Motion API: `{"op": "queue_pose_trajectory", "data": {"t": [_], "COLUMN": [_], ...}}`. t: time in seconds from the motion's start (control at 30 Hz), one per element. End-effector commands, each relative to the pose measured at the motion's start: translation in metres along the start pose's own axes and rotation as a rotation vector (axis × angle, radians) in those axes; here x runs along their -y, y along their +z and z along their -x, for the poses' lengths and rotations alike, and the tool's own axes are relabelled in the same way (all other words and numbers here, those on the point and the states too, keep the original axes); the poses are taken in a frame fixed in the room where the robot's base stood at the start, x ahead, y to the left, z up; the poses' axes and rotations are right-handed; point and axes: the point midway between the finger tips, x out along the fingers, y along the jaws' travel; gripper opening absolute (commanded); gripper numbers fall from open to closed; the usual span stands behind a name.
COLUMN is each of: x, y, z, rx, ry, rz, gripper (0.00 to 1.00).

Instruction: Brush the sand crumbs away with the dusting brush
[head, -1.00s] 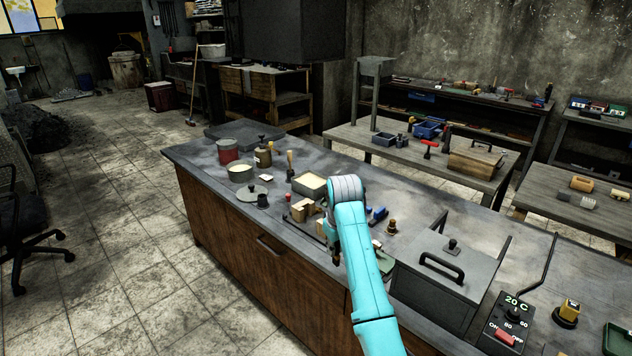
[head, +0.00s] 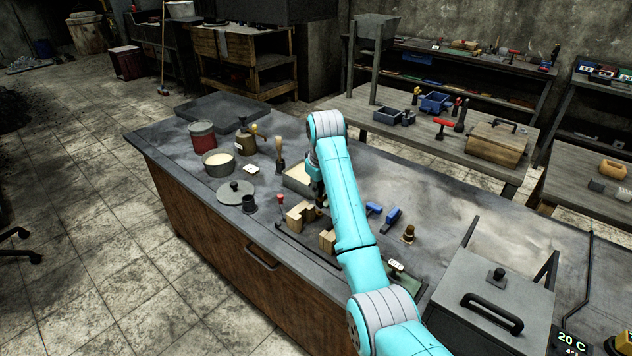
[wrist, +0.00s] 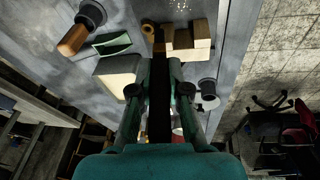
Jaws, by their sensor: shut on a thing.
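My gripper (head: 319,192) is over the bench, close to the wooden mould blocks (head: 300,216); my arm partly hides it in the head view. In the wrist view my gripper (wrist: 159,55) is shut on a slim thing with a brown round end, which I take to be the dusting brush (wrist: 149,27). Most of the brush is hidden, and I cannot tell if it touches the bench. Small pale specks that look like sand crumbs (wrist: 176,18) lie past the fingertips, beside the blocks, which also show there (wrist: 190,42).
The grey workbench (head: 185,150) carries a sand-filled box (head: 296,178), a red-banded can (head: 202,135), a pale-filled pot (head: 218,163), a round lid (head: 234,191), an upright wooden-handled tool (head: 279,155) and blue tools (head: 391,219). A large grey box (head: 495,290) stands right. The bench's far middle is clear.

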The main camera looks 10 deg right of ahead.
Motion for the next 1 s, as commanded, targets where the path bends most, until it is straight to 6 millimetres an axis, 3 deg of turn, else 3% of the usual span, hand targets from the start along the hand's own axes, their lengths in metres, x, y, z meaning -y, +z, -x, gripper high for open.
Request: {"op": "queue_pose_trajectory", "data": {"t": [0.6, 1.0], "x": [0.007, 0.009], "y": [0.015, 0.018], "z": [-0.057, -0.070], "rx": [0.002, 0.000], "ry": [-0.001, 0.000], "rz": [0.000, 0.000], "gripper": [0.00, 0.00]}}
